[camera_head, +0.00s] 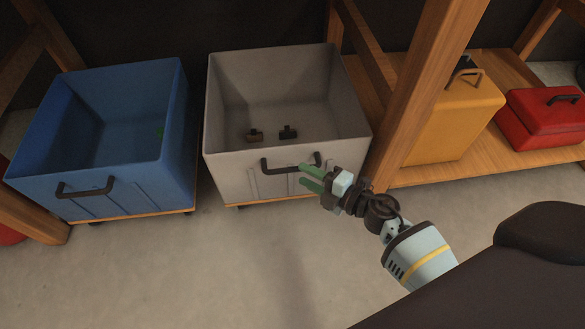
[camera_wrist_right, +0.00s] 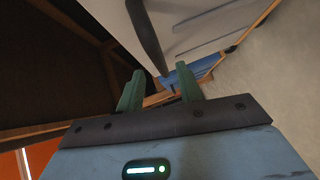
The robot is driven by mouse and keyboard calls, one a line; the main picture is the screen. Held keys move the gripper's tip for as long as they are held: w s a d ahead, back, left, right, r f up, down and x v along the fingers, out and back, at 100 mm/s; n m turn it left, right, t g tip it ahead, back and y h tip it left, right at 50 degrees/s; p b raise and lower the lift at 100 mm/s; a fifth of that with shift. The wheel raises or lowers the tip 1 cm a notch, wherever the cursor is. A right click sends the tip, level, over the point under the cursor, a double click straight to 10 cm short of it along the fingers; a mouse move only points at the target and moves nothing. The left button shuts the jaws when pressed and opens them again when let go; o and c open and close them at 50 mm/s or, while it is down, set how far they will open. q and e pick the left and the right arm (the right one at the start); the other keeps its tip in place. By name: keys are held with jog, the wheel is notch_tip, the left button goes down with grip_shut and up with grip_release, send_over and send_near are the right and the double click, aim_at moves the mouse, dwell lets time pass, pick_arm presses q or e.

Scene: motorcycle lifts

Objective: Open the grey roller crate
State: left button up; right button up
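The grey roller crate (camera_head: 226,176) stands on the floor in the middle of the head view, open at the top, with two small dark objects (camera_head: 271,133) inside. Its dark handle (camera_head: 278,170) is on the front wall. My right gripper (camera_head: 307,176) is at the right end of this handle, with its green fingers apart and pointing left. In the right wrist view the handle (camera_wrist_right: 147,36) reaches down toward the gap between the open fingers (camera_wrist_right: 159,90). I cannot tell whether they touch. My left gripper is not in view.
A blue crate (camera_head: 105,188) on wheels stands left of the grey one. A wooden post (camera_head: 418,100) rises close on the right. Behind it, a yellow case (camera_head: 455,118) and a red toolbox (camera_head: 545,122) sit on a wooden shelf. The floor in front is clear.

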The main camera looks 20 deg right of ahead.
aim_at(293, 169)
jog(key=shift+b+x, duration=0.7)
jog(key=shift+x, duration=1.85)
grip_shut()
